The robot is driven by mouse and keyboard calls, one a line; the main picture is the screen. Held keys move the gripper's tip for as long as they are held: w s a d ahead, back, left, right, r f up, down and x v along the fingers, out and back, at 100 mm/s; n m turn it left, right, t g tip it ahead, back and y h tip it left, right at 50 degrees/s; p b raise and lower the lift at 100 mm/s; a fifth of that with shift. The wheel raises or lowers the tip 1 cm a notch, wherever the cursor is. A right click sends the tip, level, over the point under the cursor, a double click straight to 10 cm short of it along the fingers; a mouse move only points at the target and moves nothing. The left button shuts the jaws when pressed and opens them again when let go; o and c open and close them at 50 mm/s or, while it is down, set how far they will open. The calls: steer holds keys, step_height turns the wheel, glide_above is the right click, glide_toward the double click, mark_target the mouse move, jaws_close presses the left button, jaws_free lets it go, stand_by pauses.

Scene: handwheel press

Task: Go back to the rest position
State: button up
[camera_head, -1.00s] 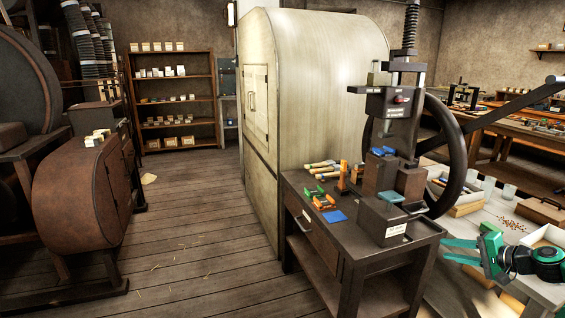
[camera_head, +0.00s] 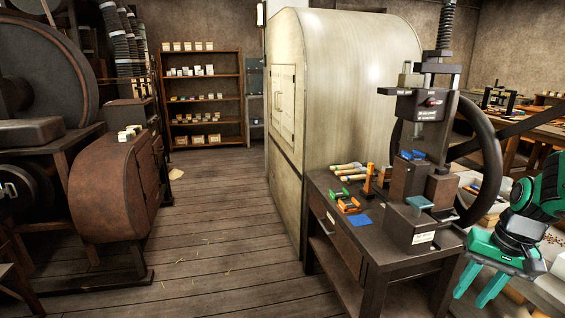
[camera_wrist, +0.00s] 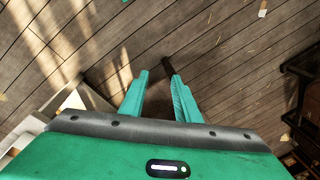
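My gripper (camera_head: 471,296) is at the lower right of the head view, beside the right side of the press bench (camera_head: 379,249). Its green fingers point down and stand apart with nothing between them. The wrist view also shows the gripper (camera_wrist: 158,78) open and empty above the plank floor (camera_wrist: 215,45). The handwheel press (camera_head: 419,140) stands upright on the bench, with its dark handwheel (camera_head: 492,165) behind it. I see no contact between gripper and press.
Small tools, including an orange clamp (camera_head: 348,205) and a blue piece (camera_head: 360,221), lie on the bench. A tall cream cabinet (camera_head: 345,85) stands behind it. A rusty rounded cabinet (camera_head: 105,195) is on the left. The floor between (camera_head: 215,240) is clear apart from scraps.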

steer(key=s+a+r, duration=0.2)
steer(key=s, duration=0.4)
steer(key=s+a+r+g, duration=0.1)
steer(key=s+a+r, duration=0.1)
steer(key=s, duration=0.5)
steer(key=shift+a+h, duration=0.4)
steer(key=shift+a, duration=0.2)
steer(key=shift+r, duration=0.1)
steer(key=shift+w+f+g, duration=0.25)
steer(key=shift+w+g, duration=0.05)
steer(key=shift+w, duration=0.25)
stand_by(1.5)
